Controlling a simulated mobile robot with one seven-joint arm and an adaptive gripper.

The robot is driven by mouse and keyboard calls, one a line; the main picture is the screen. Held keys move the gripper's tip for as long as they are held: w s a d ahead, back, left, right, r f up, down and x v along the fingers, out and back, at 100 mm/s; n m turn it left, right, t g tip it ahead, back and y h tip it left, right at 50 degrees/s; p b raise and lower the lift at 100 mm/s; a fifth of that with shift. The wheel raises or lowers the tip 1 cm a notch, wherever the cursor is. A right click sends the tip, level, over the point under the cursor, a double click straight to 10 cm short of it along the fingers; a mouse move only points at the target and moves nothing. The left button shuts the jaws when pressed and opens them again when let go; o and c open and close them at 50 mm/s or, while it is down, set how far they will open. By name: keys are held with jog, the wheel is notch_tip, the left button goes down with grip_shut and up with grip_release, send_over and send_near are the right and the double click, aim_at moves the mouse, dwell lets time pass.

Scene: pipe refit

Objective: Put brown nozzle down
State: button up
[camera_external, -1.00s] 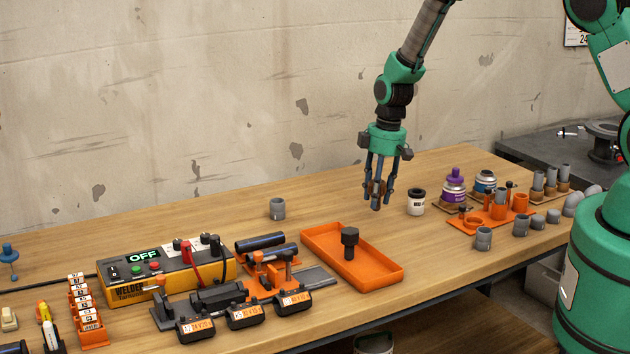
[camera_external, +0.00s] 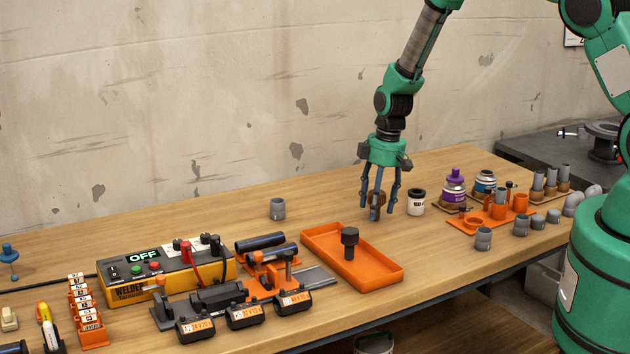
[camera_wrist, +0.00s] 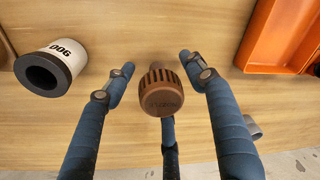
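The brown nozzle (camera_wrist: 163,90) has a ribbed round head and stands between my fingers in the wrist view. It appears to rest on the wooden table. In the external view the nozzle (camera_external: 379,199) is partly hidden by my fingers. My gripper (camera_external: 377,212) is low over the table, between the orange tray and the white and black cup. In the wrist view my gripper (camera_wrist: 157,64) has its left and right fingers spread, with gaps between them and the nozzle. The third finger is partly hidden below the nozzle, so its contact cannot be told.
The orange tray (camera_external: 384,277) holds a black bolt-like part (camera_external: 349,240). The white and black cup (camera_external: 416,203) stands just right of my gripper. Bottles, orange holders and grey fittings are further right. The welder (camera_external: 150,278) is left. Bare table lies behind the tray.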

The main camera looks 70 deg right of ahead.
jog(key=shift+r, duration=0.1)
jog(key=r, duration=0.4)
jog(key=s+r+p, duration=0.1)
jog(key=r, duration=0.7)
jog(key=shift+s+d, duration=0.15)
jog(key=shift+s, duration=0.05)
dwell(0.4)
jog(key=shift+r, duration=0.2)
jog(key=s+a+r+t, duration=0.1)
jog(key=s+a+r, duration=0.2)
jog(key=a+r, duration=0.95)
jog(key=s+a+r+t, duration=0.1)
jog(key=s+a+r, duration=0.1)
jog(key=a+r, duration=1)
jog(key=s+a+r, duration=0.4)
jog(key=s, duration=0.4)
jog(key=s+a+r+t, duration=0.1)
jog(key=s+a+r, duration=0.4)
jog(key=s, duration=0.3)
jog(key=s+a+r+t, duration=0.1)
jog(key=s+a+r, duration=0.3)
jog(key=s, duration=0.4)
jog(key=shift+a+r, duration=0.15)
jog(key=shift+r, duration=0.5)
